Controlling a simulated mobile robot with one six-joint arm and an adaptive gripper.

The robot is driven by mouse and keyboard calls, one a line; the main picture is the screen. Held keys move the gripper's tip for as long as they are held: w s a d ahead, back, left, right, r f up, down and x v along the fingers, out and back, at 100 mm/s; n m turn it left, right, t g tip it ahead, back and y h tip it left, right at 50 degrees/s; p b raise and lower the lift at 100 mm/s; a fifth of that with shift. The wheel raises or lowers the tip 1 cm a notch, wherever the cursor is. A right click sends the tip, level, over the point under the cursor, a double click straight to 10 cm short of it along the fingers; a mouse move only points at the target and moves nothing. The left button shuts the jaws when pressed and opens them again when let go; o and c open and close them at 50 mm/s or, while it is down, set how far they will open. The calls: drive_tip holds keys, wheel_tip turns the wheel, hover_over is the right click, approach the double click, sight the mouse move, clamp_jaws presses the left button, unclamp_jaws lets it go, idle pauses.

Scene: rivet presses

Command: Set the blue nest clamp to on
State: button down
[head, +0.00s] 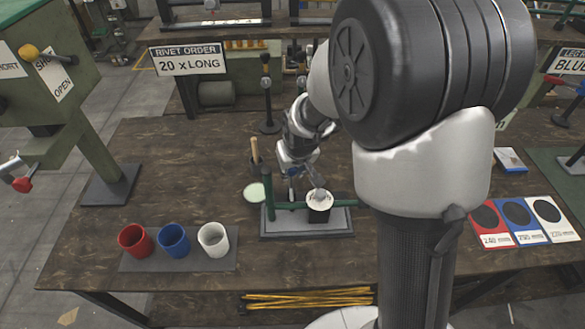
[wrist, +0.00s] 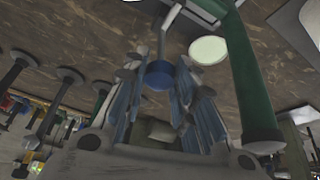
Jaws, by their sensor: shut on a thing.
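A small green-framed fixture stands on a grey base plate (head: 280,226) in the middle of the bench. A blue knob (wrist: 158,75) sits between my fingers in the wrist view, beside a pale grey bar; it appears to be the handle of the blue nest clamp. My gripper (head: 291,177) is low over the fixture's back left part. In the wrist view my gripper (wrist: 160,88) is shut on the blue knob. The fixture's green post (wrist: 245,85) stands close on the right there. The clamp's body and its on or off setting cannot be made out.
A black cup with a white top (head: 320,205) stands at the fixture's right. A pale green disc (head: 254,192) lies to its left. Red (head: 135,240), blue (head: 174,240) and white (head: 213,239) cups stand front left. My arm hides part of the right side.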

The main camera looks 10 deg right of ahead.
drive_tip(key=shift+s+a+f, duration=0.1)
drive_tip(key=shift+s+f, duration=0.5)
drive_tip(key=shift+s, duration=0.05)
drive_tip(key=c, duration=1.6)
unclamp_jaws()
drive_tip(key=shift+r, duration=0.1)
drive_tip(key=o, duration=0.3)
drive_tip(key=shift+w+r, duration=0.1)
drive_tip(key=shift+r, duration=0.05)
drive_tip(key=shift+r, duration=0.1)
drive_tip(key=v, duration=1.2)
drive_tip(key=s+r, duration=0.3)
drive_tip(key=s, duration=0.8)
drive_tip(key=s+r+m, duration=0.1)
drive_tip(key=s+r, duration=0.2)
drive_tip(key=s, duration=0.8)
drive_tip(key=shift+s+d+r, duration=0.2)
drive_tip(key=shift+s+d, duration=0.15)
drive_tip(key=shift+d, duration=0.1)
